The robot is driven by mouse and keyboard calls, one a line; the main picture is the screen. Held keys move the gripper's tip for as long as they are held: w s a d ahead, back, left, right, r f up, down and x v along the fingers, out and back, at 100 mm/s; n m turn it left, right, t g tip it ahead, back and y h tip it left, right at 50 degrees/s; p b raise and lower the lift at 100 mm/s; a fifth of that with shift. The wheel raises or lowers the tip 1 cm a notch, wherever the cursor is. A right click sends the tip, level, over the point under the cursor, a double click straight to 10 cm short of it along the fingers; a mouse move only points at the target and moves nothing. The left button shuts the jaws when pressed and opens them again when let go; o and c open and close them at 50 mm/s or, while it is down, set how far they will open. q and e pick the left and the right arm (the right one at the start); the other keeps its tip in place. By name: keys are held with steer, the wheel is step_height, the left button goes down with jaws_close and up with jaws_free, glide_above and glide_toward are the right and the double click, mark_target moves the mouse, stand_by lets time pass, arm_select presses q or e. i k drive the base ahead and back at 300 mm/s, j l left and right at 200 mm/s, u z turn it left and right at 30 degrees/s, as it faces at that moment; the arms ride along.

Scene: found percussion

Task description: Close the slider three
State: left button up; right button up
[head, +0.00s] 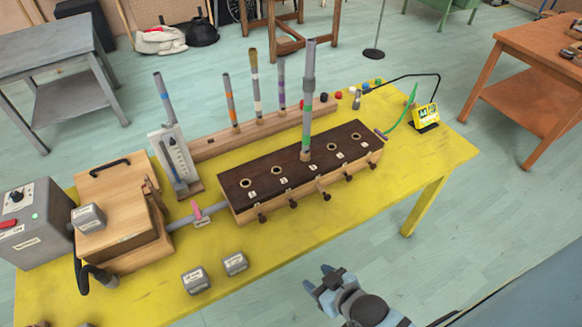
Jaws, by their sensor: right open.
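A long wooden box with a dark top (262,180) stands on the yellow table, with a row of holes and numbered labels. Several dark slider knobs stick out of its front side. The third, middle knob (326,196) seems to stand out a little further than its neighbours, on a visible rod. A tall pipe (308,95) with grey and green bands stands upright in the middle hole, behind that slider. My right gripper (318,279) is open and empty, off the table's front edge and apart from the sliders. My left gripper is not in view.
The yellow table (300,243) is clear in front of the box. Two small grey blocks (196,280) (235,263) lie at the front. A wooden bellows box (115,215) connects by a grey pipe at left. Several shorter pipes (256,85) stand in a rack behind.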

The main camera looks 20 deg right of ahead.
mark_target(327, 198)
steer(key=z, duration=1.1)
